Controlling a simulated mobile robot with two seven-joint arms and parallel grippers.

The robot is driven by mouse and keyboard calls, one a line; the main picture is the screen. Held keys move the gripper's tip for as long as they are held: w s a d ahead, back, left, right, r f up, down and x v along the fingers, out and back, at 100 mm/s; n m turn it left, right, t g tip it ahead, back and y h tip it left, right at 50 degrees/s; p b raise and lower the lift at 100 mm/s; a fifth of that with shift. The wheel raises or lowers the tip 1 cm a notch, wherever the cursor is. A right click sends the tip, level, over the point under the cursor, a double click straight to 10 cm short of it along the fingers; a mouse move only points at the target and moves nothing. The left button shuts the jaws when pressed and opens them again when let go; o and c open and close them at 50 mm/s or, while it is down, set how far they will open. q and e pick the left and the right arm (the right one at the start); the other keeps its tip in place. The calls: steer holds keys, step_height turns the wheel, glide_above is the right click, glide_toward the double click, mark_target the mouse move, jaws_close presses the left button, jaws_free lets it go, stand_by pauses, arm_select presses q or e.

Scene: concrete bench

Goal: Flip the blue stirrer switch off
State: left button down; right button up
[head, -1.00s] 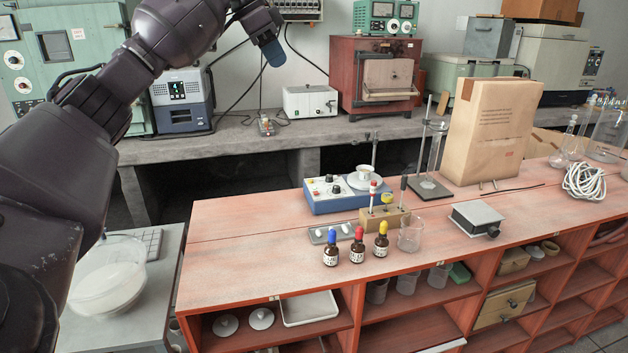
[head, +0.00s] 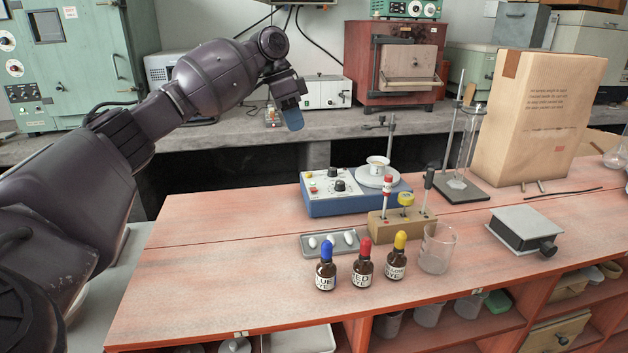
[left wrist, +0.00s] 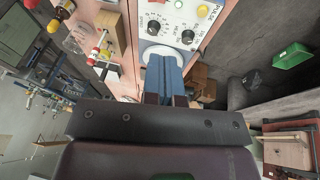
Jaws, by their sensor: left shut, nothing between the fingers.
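The blue stirrer (head: 345,208) stands on the red bench, with two black knobs and small coloured controls on its white panel (head: 322,178). A small white cup sits on its round plate (head: 368,183). Which small control is the switch, and its position, is too small to tell. My left gripper (head: 292,118) is shut and empty, its blue fingers above and behind the stirrer's left side, apart from it. In the left wrist view the shut fingers (left wrist: 166,74) point toward the panel (left wrist: 168,28) and cover part of a pale round surface. My right gripper is out of view.
A wooden block (head: 400,224) with upright tools stands close in front of the stirrer. A grey tray (head: 333,243), blue, red and yellow dye bottles (head: 364,266) and a glass beaker (head: 437,248) stand nearer. The bench left of the stirrer is clear.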

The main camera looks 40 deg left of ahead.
arm_select(q)
steer(key=shift+s+r, duration=0.1)
steer(key=shift+r, duration=0.1)
steer(key=shift+f, duration=0.1)
steer(key=b, duration=0.3)
glide_toward(315, 190)
steer(key=x, duration=0.3)
steer(key=w+x, duration=0.1)
steer(key=x, duration=0.1)
steer(key=shift+w+a+f, duration=0.1)
steer(key=shift+a+f, duration=0.2)
steer(key=shift+f, duration=0.05)
steer(key=shift+s+d+f, duration=0.15)
steer(key=shift+d+f, duration=0.05)
steer(key=shift+f, duration=0.15)
steer(key=shift+s+d+f, duration=0.15)
steer(key=shift+s+f, duration=0.05)
steer(key=shift+f, duration=0.15)
